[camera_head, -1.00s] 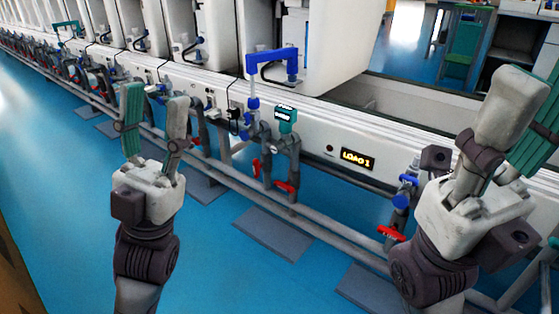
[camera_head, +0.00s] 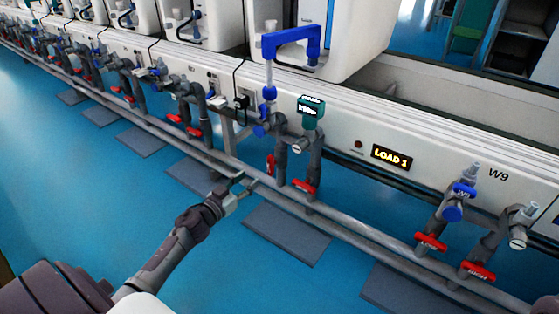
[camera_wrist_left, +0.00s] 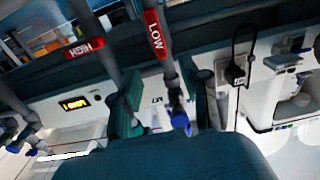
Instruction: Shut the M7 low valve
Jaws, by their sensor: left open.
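In the head view, the low valve's red handle (camera_head: 270,165) stands upright, along its grey pipe, below the blue fittings. The high valve's red handle (camera_head: 305,187) lies crosswise to its right. My left gripper (camera_head: 247,184) is open and empty, left of and slightly below the low handle, apart from it, by the long grey pipes. The left wrist view is upside down; the red LOW handle (camera_wrist_left: 156,35) runs along its pipe, and the red HIGH handle (camera_wrist_left: 85,48) lies across its pipe. A dark teal shape covers the bottom there. My right gripper is out of view.
Long grey pipes (camera_head: 350,230) run along the white panel's foot. A teal device (camera_head: 310,110) and a blue bent fitting (camera_head: 292,45) stand above the valves. W9 valves with red handles (camera_head: 430,241) are at right.

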